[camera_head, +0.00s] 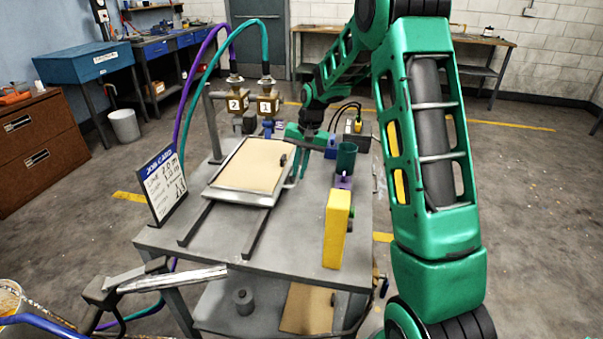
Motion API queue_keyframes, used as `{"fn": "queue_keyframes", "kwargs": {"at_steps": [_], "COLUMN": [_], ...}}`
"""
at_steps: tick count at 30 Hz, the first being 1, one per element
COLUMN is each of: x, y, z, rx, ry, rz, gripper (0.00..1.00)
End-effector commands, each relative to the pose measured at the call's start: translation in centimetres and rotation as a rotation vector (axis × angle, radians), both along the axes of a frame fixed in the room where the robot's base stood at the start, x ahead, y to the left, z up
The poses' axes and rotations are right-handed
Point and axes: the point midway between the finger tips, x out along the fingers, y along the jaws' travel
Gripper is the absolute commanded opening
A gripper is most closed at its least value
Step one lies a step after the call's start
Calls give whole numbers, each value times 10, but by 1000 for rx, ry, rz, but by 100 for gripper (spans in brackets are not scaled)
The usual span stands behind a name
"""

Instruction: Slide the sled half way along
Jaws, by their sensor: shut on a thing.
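The sled is a flat grey tray (238,195) with a beige board (252,165) on it. It sits across two dark rails (196,224) on the grey bench top, towards the far part of them. The near lengths of both rails are bare. My gripper (294,160) reaches in from the far right and is shut at the sled's right edge. The exact spot it grips is small and partly hidden by the fingers. A small dark knob shows on the board beside it.
Two brass blocks marked 2 (237,103) and 1 (268,104), with purple and teal hoses, stand behind the sled. A job card (164,186) stands at the left. A yellow block (337,228) and a dark green cup (346,158) stand to the right.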

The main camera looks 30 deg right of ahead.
Motion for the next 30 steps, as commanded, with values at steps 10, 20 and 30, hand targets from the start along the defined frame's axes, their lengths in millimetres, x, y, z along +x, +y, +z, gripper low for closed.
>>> {"fn": "queue_keyframes", "kwargs": {"at_steps": [10, 20, 30], "x": [1, 0, -4], "y": [4, 2, -6], "z": [1, 2, 50], "rx": [2, 1, 0], "ry": [-2, -2, -5], "rz": [6, 4, 2], "gripper": [28, 28, 28]}}
